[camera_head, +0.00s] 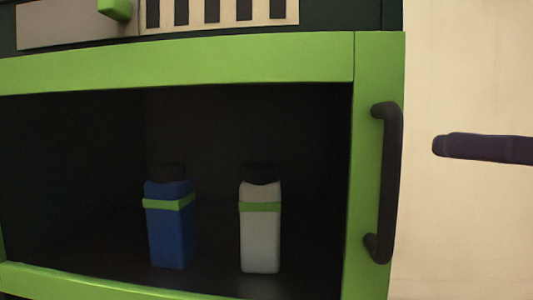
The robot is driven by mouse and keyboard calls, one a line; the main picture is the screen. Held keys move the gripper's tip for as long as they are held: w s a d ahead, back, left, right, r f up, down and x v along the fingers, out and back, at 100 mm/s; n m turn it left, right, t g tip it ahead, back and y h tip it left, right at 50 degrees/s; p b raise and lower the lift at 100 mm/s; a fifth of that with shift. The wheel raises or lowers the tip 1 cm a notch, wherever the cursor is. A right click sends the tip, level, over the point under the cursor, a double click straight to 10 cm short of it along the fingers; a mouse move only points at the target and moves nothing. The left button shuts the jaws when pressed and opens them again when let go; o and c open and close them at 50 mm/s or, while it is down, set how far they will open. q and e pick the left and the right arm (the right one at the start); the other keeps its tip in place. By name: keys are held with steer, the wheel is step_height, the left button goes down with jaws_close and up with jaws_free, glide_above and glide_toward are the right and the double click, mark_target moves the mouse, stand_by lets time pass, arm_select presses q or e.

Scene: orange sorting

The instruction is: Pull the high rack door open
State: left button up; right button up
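The rack door has a green frame (371,150) around a dark see-through or open middle, and it looks shut. A black vertical bar handle (390,182) is fixed to the frame's right side. My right gripper (440,146) comes in from the right edge as a dark purple finger shape pointing left. It is apart from the handle, to its right at the height of its upper half. Only one finger shape shows, so its opening cannot be told. My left gripper is out of view.
A blue bottle (172,230) and a grey bottle (260,238), each with a green band, stand inside the dark compartment. Above are a green block (116,9) and a striped panel (218,14). A plain beige wall (465,60) fills the right side.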

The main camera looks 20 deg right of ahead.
mark_target(349, 150)
steer(key=w+a+p, duration=0.1)
steer(key=a, duration=0.1)
steer(key=w+a+n+p, duration=0.1)
steer(key=w+a, duration=0.1)
steer(key=w+a+n+g+p, duration=0.1)
steer(key=a, duration=0.1)
steer(key=shift+w+y+p, duration=0.2)
steer(key=shift+y+p, duration=0.1)
steer(key=shift+p, duration=0.1)
steer(key=shift+p+x, duration=0.3)
steer(key=shift+x, duration=0.5)
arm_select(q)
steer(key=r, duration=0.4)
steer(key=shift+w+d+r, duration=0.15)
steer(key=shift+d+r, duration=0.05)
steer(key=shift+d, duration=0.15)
arm_select(e)
steer(key=shift+w+a+f, duration=0.15)
steer(key=shift+w+f, duration=0.05)
jaws_close()
